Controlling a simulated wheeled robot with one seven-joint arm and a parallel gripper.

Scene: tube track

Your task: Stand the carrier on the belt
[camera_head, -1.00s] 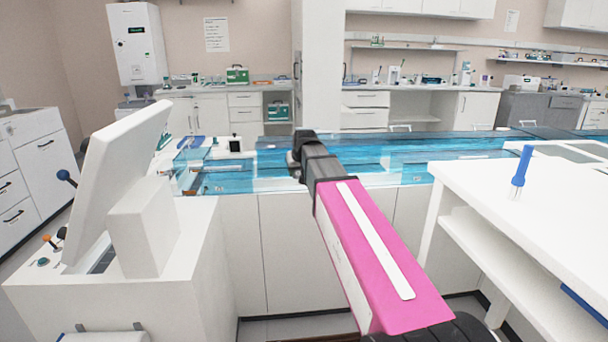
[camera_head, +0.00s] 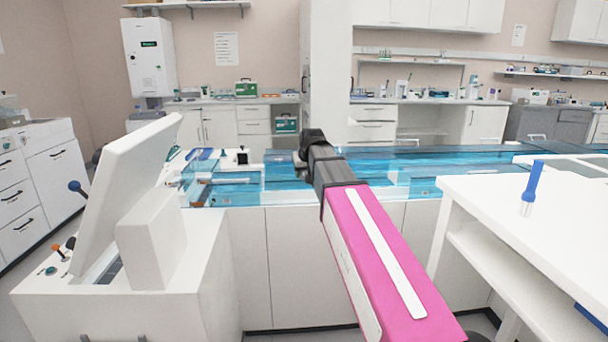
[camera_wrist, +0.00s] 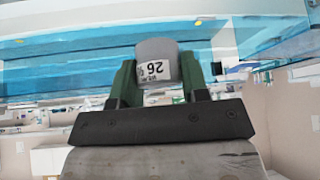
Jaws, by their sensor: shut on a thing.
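In the head view my pink arm reaches forward and the dark wrist is over the near part of the blue track (camera_head: 290,172). The belt surface is not clearly seen.
A white table (camera_head: 500,215) at the right bears an upright blue-capped tube (camera_head: 533,185). A white console with a tilted screen (camera_head: 130,195) stands at the left, near the track. Clear panels edge the track. Cabinets and shelves line the back wall.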

